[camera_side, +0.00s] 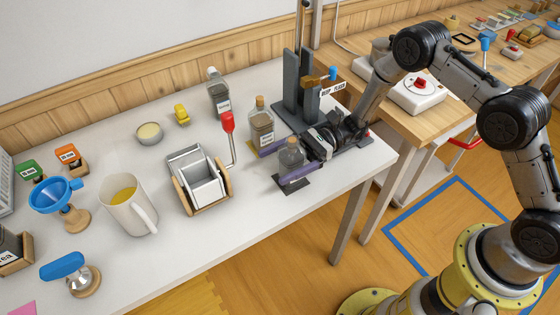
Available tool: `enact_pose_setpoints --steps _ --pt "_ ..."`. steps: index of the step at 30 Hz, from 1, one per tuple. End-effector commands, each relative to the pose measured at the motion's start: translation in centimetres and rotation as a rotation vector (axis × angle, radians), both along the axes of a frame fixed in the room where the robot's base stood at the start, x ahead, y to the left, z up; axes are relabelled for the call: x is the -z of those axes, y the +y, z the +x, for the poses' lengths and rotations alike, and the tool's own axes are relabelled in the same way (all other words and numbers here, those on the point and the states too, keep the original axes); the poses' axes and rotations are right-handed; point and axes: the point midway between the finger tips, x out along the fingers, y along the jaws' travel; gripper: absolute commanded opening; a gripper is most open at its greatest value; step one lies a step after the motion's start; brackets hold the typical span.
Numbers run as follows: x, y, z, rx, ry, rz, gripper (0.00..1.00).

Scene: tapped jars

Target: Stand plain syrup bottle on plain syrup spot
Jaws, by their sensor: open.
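My gripper (273,167) reaches in from the right, low over the table. Its two purple fingers are apart, one on the far side of this bottle and one on the near side, which hides its lower part. I cannot tell whether they touch it. A corked, labelled bottle (261,127) stands just behind the far finger. I cannot read any label as plain syrup.
A dark grey stand (297,85) with a tap rises behind my gripper. A crank press (198,180) with a red-knobbed lever stands to the left. The front right tabletop is clear.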

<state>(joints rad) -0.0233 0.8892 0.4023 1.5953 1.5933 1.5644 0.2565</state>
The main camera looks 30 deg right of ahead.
Motion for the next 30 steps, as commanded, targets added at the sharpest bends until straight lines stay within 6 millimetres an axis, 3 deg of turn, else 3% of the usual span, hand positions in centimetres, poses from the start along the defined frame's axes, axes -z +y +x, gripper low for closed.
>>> enact_pose_setpoints --steps 30 --pt "-0.1 -3.2 0.1 0.001 -0.002 0.001 1.00"
